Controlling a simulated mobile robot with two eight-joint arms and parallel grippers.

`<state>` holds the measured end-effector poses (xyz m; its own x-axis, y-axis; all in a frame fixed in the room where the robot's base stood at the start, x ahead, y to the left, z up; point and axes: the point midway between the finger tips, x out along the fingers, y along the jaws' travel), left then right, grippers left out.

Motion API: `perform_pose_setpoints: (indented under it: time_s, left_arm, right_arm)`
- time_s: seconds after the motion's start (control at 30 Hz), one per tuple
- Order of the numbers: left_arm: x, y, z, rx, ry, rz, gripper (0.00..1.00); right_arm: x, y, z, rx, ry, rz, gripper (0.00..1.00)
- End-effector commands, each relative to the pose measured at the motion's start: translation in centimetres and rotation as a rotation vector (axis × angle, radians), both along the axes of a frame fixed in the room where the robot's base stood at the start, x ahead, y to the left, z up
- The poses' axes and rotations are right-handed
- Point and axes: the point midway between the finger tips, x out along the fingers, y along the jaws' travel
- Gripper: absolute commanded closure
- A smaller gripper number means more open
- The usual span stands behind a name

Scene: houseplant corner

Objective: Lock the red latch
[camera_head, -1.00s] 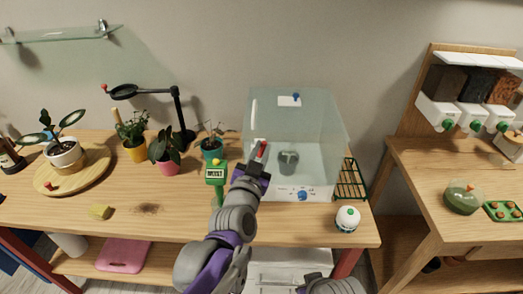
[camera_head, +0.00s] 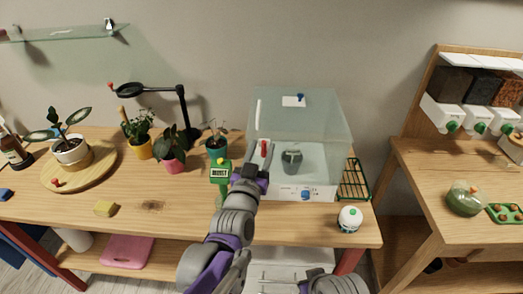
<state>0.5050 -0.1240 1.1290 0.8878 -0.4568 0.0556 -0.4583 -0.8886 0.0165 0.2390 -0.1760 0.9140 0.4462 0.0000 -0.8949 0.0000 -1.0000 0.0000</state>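The red latch (camera_head: 264,148) is a small upright red piece at the front left of a clear glass box (camera_head: 310,120) with a white base. My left gripper (camera_head: 256,160) is at the front left of the box, just below and beside the latch. Its dark fingers point up towards the latch; I cannot tell whether they touch it, or how far apart they are. My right arm (camera_head: 335,284) shows only at the bottom edge, and its gripper is out of the picture.
A green moisture meter (camera_head: 220,172) stands just left of my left gripper. A teal pot (camera_head: 216,147), a pink pot (camera_head: 173,163) and other plants stand further left. A white round bottle (camera_head: 349,219) is at the table's front right. A green wire rack (camera_head: 354,180) lies right of the box.

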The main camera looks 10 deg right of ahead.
Motion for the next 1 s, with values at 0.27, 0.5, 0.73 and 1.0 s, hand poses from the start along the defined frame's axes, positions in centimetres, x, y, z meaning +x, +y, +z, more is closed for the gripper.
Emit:
perform_pose_setpoints:
  time_s: [0.27, 0.5, 0.73, 1.0]
  left_arm:
    - [0.0, 0.0, 0.0, 0.001, 0.000, 0.000, 0.53]
    - [-2.2, 1.1, -0.2, 0.002, -0.001, -0.001, 0.53]
    - [-6.2, 3.2, -0.4, 0.000, 0.000, -0.001, 0.53]
    - [-9.2, 4.7, -0.6, 0.000, 0.000, -0.001, 0.53]
  right_arm:
    - [0.0, 0.0, 0.0, 0.000, 0.000, 0.000, 1.00]
    - [-0.1, 0.0, -0.3, 0.000, 0.001, 0.000, 1.00]
    - [-0.2, 0.0, -0.6, 0.000, 0.003, 0.000, 1.00]
    - [-0.2, 0.0, -0.6, 0.000, 0.003, 0.000, 1.00]
